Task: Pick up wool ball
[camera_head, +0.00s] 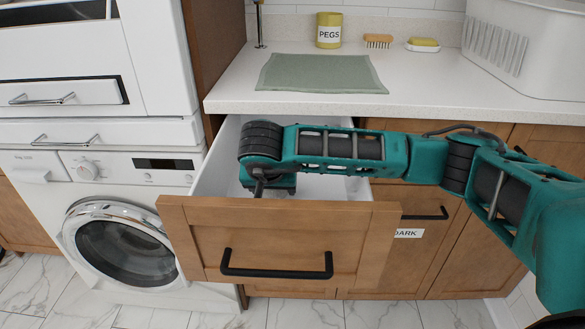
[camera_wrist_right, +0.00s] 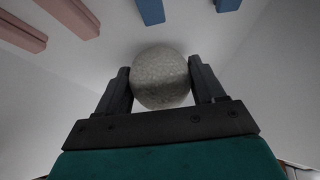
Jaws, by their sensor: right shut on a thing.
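The wool ball (camera_wrist_right: 160,76) is grey and round. In the right wrist view it sits between the two fingers of my right gripper (camera_wrist_right: 160,88), which is shut on it. In the head view my right arm reaches from the right into the open wooden drawer (camera_head: 285,238), and my right gripper (camera_head: 259,187) points down inside it. The ball is hidden there behind the arm and drawer front. The drawer's pale inside shows around the ball in the wrist view. My left gripper is not in view.
Pink pegs (camera_wrist_right: 72,14) and blue pegs (camera_wrist_right: 151,11) lie in the drawer beyond the ball. A counter holds a green mat (camera_head: 320,74), a yellow pegs tin (camera_head: 328,30), a brush (camera_head: 378,41), a soap dish (camera_head: 422,45) and a white basket (camera_head: 530,50). A washing machine (camera_head: 115,235) stands left.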

